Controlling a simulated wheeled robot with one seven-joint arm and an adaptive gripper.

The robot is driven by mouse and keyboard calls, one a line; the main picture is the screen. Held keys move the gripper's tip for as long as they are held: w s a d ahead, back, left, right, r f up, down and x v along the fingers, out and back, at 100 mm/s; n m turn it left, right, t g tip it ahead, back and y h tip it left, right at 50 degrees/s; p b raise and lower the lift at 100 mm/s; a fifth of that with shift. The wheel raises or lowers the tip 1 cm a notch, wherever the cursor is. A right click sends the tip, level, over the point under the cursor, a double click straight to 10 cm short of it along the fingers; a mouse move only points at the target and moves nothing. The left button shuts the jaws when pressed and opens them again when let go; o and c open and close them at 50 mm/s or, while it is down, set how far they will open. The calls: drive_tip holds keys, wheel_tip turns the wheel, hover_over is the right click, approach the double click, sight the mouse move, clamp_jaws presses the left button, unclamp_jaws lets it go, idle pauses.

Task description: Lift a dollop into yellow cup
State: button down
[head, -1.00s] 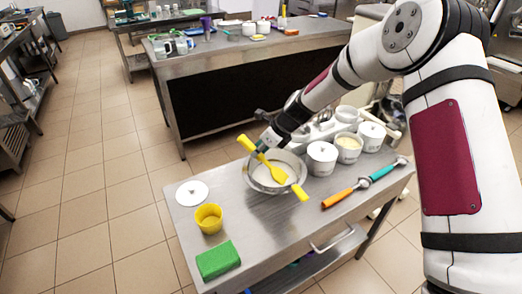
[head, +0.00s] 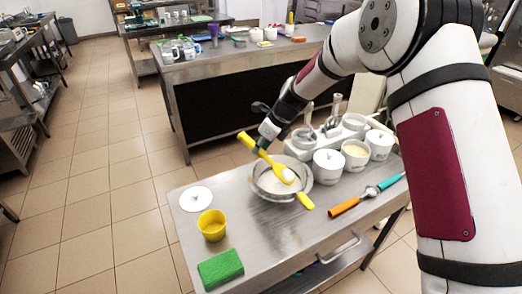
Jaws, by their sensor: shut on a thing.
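My gripper (head: 264,147) is shut on the yellow handle of a spoon-like tool (head: 248,141) above the metal bowl (head: 256,190). The tool slants down to the right, and a white dollop (head: 288,175) sits on its lower end. The bowl holds a pale mass, partly hidden by the tool. Another yellow piece (head: 306,201) shows at the bowl's right front rim; I cannot tell whether it is a handle of the bowl. The yellow cup (head: 211,226) stands upright to the left of the bowl and looks empty, apart from the gripper.
A white round lid (head: 195,199) and a green sponge (head: 220,268) lie near the cup on the metal table (head: 265,235). White lidded pots (head: 327,167) and an open pot (head: 355,154) stand right of the bowl. Orange-handled (head: 345,207) and teal-handled (head: 390,182) scoops lie at right.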

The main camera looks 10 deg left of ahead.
sight(247, 138)
drive_tip(key=shift+w+a+r, duration=0.1)
drive_tip(key=shift+a+r, duration=0.1)
drive_tip(key=shift+r, duration=0.65)
drive_tip(key=shift+w+a+r, duration=0.1)
drive_tip(key=shift+a+r, duration=0.05)
drive_tip(key=shift+r, duration=0.65)
drive_tip(key=shift+w+a+f+h+b, duration=0.25)
drive_tip(key=shift+a+h+b, duration=0.15)
drive_tip(key=shift+a, duration=0.15)
drive_tip(key=shift+w+a+g+h+b, duration=0.55)
drive_tip(key=shift+a+g+h+b, duration=0.4)
drive_tip(key=shift+b, duration=0.6)
drive_tip(key=shift+a+h+b, duration=0.15)
drive_tip(key=shift+h+b, duration=0.2)
drive_tip(key=shift+b, duration=0.05)
drive_tip(key=shift+r, duration=0.1)
drive_tip(key=shift+r, duration=0.1)
